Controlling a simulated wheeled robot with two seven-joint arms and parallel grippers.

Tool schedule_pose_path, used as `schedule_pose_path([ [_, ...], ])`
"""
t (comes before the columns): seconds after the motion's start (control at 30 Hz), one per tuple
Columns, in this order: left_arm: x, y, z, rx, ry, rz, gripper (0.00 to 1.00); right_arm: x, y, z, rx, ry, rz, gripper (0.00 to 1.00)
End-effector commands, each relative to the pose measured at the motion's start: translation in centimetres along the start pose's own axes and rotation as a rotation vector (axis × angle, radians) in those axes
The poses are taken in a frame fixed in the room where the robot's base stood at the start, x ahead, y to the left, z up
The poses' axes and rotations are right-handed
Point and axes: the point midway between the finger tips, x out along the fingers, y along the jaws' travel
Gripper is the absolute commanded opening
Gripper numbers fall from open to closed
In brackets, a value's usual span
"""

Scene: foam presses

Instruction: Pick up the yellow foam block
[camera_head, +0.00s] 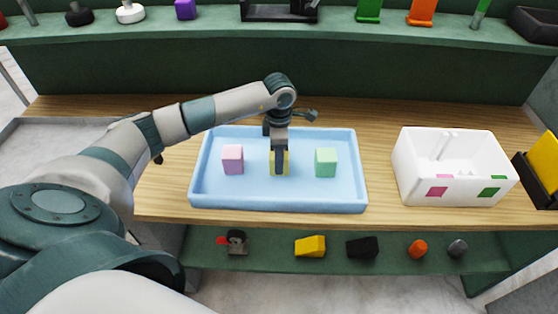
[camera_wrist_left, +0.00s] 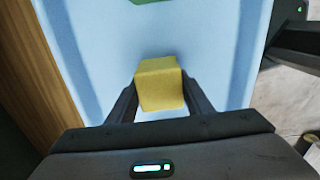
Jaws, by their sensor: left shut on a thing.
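The yellow foam block (camera_head: 286,160) is in the middle of the light blue tray (camera_head: 278,204). My left gripper (camera_head: 279,168) comes down over it from above and is shut on it, hiding much of it in the head view. In the left wrist view the yellow block (camera_wrist_left: 160,84) sits between the two dark fingers of my left gripper (camera_wrist_left: 160,100). I cannot tell whether the block still touches the tray floor. A pink block (camera_head: 233,159) stands to its left and a green block (camera_head: 326,162) to its right. My right gripper is not in view.
A white bin (camera_head: 456,190) with pink and green marks stands right of the tray on the wooden table (camera_head: 170,190). A dark holder with a yellow piece (camera_head: 545,160) is at the far right. Shelves with small objects lie behind and below the table.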

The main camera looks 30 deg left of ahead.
Motion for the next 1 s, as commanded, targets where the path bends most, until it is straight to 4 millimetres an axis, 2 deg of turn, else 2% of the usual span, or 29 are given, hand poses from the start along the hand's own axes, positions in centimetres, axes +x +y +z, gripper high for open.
schedule_pose_path([
  [0.37, -0.8, 0.1, 0.0, 0.0, -0.001, 0.002, 0.25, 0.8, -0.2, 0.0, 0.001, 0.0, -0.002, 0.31],
  [0.6, -4.0, 0.1, 0.1, 0.001, -0.003, 0.005, 0.25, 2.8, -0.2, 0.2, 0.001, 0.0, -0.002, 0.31],
  [1.0, -8.4, -1.0, 7.8, 0.002, -0.002, 0.003, 0.25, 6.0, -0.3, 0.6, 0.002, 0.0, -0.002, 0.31],
])
